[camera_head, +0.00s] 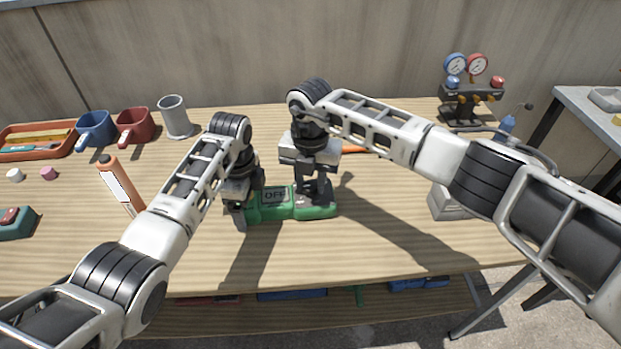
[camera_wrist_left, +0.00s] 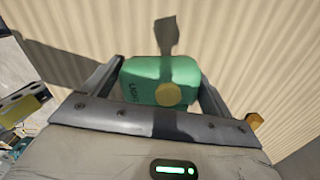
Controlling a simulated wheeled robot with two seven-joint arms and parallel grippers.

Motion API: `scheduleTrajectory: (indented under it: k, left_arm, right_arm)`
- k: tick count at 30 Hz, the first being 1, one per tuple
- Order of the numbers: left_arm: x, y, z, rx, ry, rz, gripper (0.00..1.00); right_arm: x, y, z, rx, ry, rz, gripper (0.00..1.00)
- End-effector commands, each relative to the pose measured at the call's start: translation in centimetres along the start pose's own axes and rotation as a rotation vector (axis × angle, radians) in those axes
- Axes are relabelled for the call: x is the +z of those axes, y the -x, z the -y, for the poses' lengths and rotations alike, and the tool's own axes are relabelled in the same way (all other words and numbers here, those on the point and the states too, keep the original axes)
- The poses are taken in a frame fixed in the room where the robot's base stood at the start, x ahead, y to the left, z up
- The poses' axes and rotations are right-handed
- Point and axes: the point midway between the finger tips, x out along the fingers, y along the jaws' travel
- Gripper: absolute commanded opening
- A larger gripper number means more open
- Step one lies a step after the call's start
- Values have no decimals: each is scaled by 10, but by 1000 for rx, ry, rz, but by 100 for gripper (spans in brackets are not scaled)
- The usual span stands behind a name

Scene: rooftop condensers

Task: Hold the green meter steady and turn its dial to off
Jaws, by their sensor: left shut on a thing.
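The green meter (camera_head: 284,212) lies flat on the wooden table, its grey screen seeming to read OFF. My left gripper (camera_head: 243,208) is shut on the meter's left end. In the left wrist view that end of the meter (camera_wrist_left: 150,73) sits between the two fingers of my left gripper (camera_wrist_left: 160,85), with a yellow round spot and lettering on it. My right gripper (camera_head: 316,192) points down over the right part of the meter. The dial is hidden behind it, and I cannot tell whether its fingers are closed on the dial.
Blue mug (camera_head: 96,129), red mug (camera_head: 136,126), grey cup (camera_head: 174,117) and orange tray (camera_head: 38,141) are at the back left. A gauge set (camera_head: 468,90) stands back right. The table front is clear.

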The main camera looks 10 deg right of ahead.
Motion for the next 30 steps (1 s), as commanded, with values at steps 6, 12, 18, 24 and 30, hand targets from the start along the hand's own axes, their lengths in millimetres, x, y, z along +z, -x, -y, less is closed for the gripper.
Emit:
scheduleTrajectory:
  k: [6, 12, 18, 24, 30]
  left_arm:
    - [0, 1, 0, -2, 1, 1, 48]
    - [0, 1, 0, -2, 1, 1, 48]
    - [1, 0, 0, -2, 1, 1, 48]
    - [1, 0, 0, -1, 1, 2, 48]
    - [1, 0, 0, -1, 1, 1, 48]
  right_arm:
    - [1, 1, 0, -2, 160, 3, 8]
    - [1, 1, 0, -1, 364, 1, 8]
    - [1, 1, 0, 0, 401, 0, 8]
    - [1, 1, 0, 0, 399, 1, 44]
    - [1, 1, 0, 0, 398, 0, 52]
